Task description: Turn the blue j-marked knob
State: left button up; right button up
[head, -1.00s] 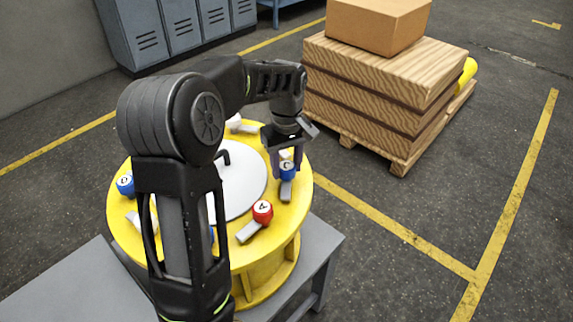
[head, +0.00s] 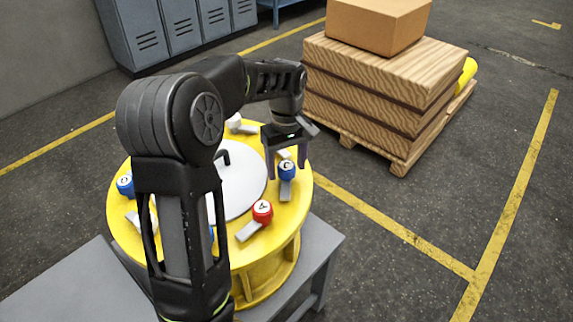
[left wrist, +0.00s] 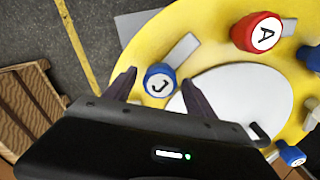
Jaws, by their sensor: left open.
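The blue knob marked J (left wrist: 160,80) sits on the yellow round table with a grey lever beside it. In the head view this blue knob (head: 287,171) is near the table's right edge, its lever pointing toward the front. My left gripper (head: 287,172) is above it, open, with a finger on either side. In the left wrist view the open fingers (left wrist: 158,78) flank the knob, with gaps visible; whether they reach down to its height I cannot tell. My right gripper is not in view.
A red knob marked A (head: 262,212) is just in front. Other blue knobs (head: 125,186) and a white knob (head: 235,121) ring the white disc (head: 243,190) on the yellow table (head: 300,205). A pallet of wooden boards (head: 370,95) stands behind right.

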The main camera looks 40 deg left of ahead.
aim_at(286, 165)
pick_arm(q)
notch_tip(286, 165, up, 8)
jog(key=shift+f+b, duration=0.2)
jog(key=shift+b, duration=0.2)
dwell(0.4)
jog(key=w+f+m+t, duration=0.1)
jog(key=w+m+t, duration=0.2)
jog(key=w, duration=0.3)
jog(key=w+d+f+m+t+h, duration=0.15)
jog(key=w+d+f+m, duration=0.3)
jog(key=d+f, duration=0.65)
jog(key=s+d+f+m, duration=0.15)
jog(key=d+f, duration=0.35)
jog(key=f, duration=0.5)
jog(key=s+d+f+m+h, duration=0.1)
jog(key=s+d+f, duration=0.7)
jog(key=s+f, duration=0.3)
jog(key=s+d+f+g+h, duration=0.1)
jog(key=s+d+f+g, duration=0.1)
jog(key=s, duration=0.7)
jog(key=s+d+f+g, duration=0.2)
jog(key=s+d+f, duration=0.3)
jog(key=s, duration=0.4)
jog(key=shift+s+d+m+h, duration=0.3)
jog(key=shift+m+h, duration=0.05)
jog(key=shift+m, duration=0.05)
